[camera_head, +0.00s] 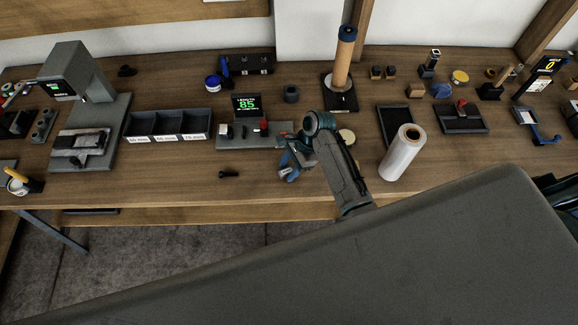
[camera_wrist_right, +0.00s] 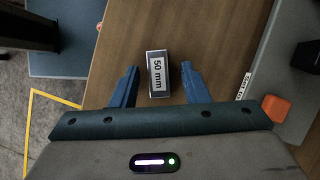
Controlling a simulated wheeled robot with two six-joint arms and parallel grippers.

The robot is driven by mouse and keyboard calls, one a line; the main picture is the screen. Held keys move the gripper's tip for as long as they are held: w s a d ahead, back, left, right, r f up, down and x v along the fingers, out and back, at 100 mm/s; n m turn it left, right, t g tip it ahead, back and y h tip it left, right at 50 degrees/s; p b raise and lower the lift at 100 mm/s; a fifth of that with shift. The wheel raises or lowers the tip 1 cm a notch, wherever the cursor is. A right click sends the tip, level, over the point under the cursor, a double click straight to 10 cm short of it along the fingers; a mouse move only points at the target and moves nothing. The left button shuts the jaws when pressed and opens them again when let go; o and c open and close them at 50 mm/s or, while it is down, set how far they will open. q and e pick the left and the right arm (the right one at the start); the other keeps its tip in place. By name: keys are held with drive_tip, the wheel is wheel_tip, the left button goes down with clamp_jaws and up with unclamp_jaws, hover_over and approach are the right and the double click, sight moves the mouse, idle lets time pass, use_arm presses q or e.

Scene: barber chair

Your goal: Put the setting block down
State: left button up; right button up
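The setting block (camera_wrist_right: 157,73) is a small pale block with a black "50 mm" label. In the right wrist view it is over the brown wood of the bench, between the two blue fingers of my right gripper (camera_wrist_right: 160,86). A gap of wood shows on each side of the block, so the fingers are open around it and not touching it. It appears to rest on the bench. In the head view my right gripper (camera_head: 288,172) is low over the bench's front part, and the block is too small to make out surely. My left gripper is out of view.
A gauge with a green "85" display (camera_head: 246,107) stands behind the gripper. A labelled three-bin tray (camera_head: 167,124) is to its left, a white film roll (camera_head: 403,152) to its right. A small black piece (camera_head: 229,174) lies near the front edge. Bare wood surrounds it.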

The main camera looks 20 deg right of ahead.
drive_tip(key=shift+r, duration=0.1)
drive_tip(key=shift+d+r, duration=0.15)
drive_tip(key=shift+r, duration=0.15)
drive_tip(key=b+v, duration=0.3)
drive_tip(key=v, duration=0.8)
drive_tip(key=shift+r, duration=0.25)
